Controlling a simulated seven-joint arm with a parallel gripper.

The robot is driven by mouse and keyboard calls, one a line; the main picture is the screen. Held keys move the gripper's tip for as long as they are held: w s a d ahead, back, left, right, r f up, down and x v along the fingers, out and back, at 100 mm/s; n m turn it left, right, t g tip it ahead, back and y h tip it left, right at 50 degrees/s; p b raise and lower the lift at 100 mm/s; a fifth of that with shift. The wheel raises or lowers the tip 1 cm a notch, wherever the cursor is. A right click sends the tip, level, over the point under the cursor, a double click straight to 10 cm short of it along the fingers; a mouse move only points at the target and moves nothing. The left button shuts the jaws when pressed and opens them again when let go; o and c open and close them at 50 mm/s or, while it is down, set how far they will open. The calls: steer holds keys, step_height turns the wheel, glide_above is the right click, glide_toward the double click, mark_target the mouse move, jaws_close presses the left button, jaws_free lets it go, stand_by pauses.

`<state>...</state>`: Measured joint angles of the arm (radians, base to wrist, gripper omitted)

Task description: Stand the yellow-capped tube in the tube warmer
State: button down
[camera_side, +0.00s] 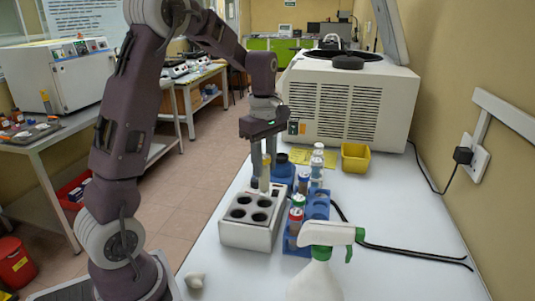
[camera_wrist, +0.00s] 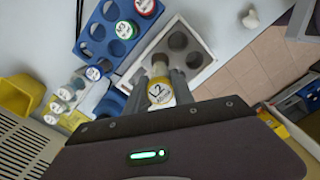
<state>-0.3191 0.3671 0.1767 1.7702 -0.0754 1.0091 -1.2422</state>
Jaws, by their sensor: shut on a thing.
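My gripper (camera_side: 265,172) is shut on the yellow-capped tube (camera_wrist: 158,94), whose cap, marked with a label, faces the wrist camera between the two fingers. In the side view the held tube (camera_side: 264,184) hangs upright at the far edge of the tube warmer. The tube warmer (camera_side: 245,236) is a pale box with several dark round wells on top; it also shows in the wrist view (camera_wrist: 206,68), just beyond the fingers. The tube's lower end overlaps the warmer in both views. I cannot tell whether it is inside a well or above it.
A blue rack (camera_side: 318,212) with red- and green-capped tubes stands right beside the warmer. A spray bottle (camera_side: 316,280) is in front. White-capped tubes (camera_side: 317,165), a yellow bin (camera_side: 355,158) and a large white machine (camera_side: 345,105) are behind. Free table lies to the right.

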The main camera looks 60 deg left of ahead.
mark_target(264, 187)
steer(key=shift+f, duration=3.75)
steer(key=c, duration=1)
jaws_free()
steer(key=shift+r, duration=0.1)
steer(key=r, duration=0.7)
steer(key=shift+d+r, duration=0.1)
steer(key=shift+d, duration=0.1)
steer(key=s+d+r+m+t, duration=0.4)
steer(key=s+d+r+m, duration=0.5)
steer(key=s+d+m, duration=0.4)
steer(key=s+d+f+m+t, duration=0.1)
steer(key=s+d+m, duration=0.2)
steer(key=s+m, duration=0.4)
steer(key=shift+s+t, duration=0.3)
